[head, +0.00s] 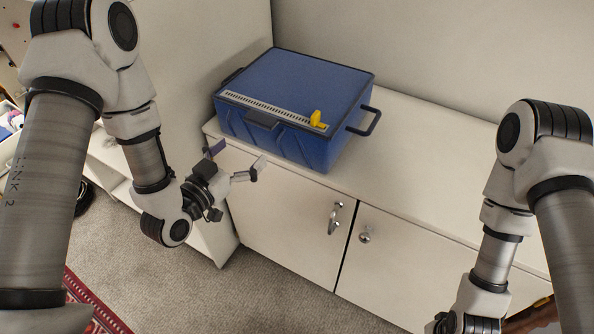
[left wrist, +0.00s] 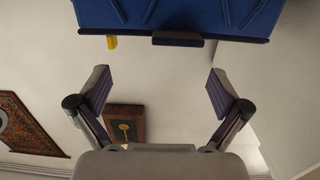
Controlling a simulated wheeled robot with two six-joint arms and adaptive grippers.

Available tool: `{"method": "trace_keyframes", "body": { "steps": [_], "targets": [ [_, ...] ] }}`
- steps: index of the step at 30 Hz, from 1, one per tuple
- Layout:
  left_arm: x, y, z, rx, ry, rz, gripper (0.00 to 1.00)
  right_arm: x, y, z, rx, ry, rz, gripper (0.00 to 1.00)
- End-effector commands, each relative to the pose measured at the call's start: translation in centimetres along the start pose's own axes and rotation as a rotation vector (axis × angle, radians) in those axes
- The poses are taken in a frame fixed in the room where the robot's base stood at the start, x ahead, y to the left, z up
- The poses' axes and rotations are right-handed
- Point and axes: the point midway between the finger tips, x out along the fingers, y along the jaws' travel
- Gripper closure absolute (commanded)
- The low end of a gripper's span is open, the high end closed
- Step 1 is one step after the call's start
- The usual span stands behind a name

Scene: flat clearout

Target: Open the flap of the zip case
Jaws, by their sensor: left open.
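The blue zip case (head: 300,85) sits on top of the white cabinet, its flap lying shut. A pale zip strip (head: 265,107) runs along its front top edge, with a yellow pull (head: 317,120) at the right end. A dark tab (head: 261,119) sticks out at the front middle. My left gripper (head: 238,160) is open and empty in front of the case, below the tab and apart from it. In the left wrist view the tab (left wrist: 178,39) shows beyond the open fingers (left wrist: 157,86), with the yellow pull (left wrist: 111,42) to its left. My right gripper (head: 455,322) is partly cut off at the bottom edge.
The white cabinet top (head: 440,150) is clear to the right of the case. A dark side handle (head: 366,122) juts from the case's right side. Walls stand behind and left of the case. The cabinet doors carry metal handles (head: 334,218).

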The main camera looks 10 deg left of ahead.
Motion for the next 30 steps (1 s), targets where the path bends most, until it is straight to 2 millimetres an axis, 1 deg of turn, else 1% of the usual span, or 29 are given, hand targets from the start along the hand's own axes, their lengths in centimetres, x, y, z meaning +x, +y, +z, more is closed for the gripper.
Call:
{"method": "trace_keyframes", "body": {
  "steps": [1,4,8,11,15,18,22,28,29,30],
  "targets": [
    [0.6,-0.6,0.7,0.007,0.037,-0.009,0.0,2.5,0.0,-0.2,-0.002,0.004,0.0,0.6],
    [1.0,-1.1,-0.5,0.016,0.075,-0.018,0.0,3.2,0.0,-0.3,-0.004,0.007,0.0,0.6],
    [1.9,-1.1,-1.4,0.023,0.083,-0.015,0.0,2.6,0.0,-0.3,-0.004,0.008,0.0,0.6],
    [3.5,-1.1,-1.7,0.024,0.082,-0.014,0.0,2.1,0.0,-0.3,-0.003,0.008,0.0,0.6],
    [6.3,-1.1,-1.9,0.022,0.082,-0.015,0.0,1.5,0.0,-0.3,-0.002,0.006,0.0,0.6],
    [7.8,-1.2,-1.9,0.021,0.08,-0.017,0.0,1.3,0.0,-0.2,-0.003,0.006,0.0,0.6],
    [8.8,-1.2,-1.9,0.019,0.079,-0.018,0.0,1.3,0.0,-0.3,-0.003,0.006,0.0,0.6],
    [8.8,-1.3,-1.8,0.018,0.078,-0.019,0.0,1.3,0.0,-0.2,-0.003,0.006,0.0,0.6],
    [8.8,-1.3,-1.8,0.018,0.078,-0.019,0.11,1.3,0.0,-0.2,-0.003,0.006,0.0,0.6],
    [8.8,-1.3,-1.8,0.018,0.078,-0.019,0.25,1.3,0.0,-0.2,-0.003,0.006,0.0,0.6]
  ]
}}
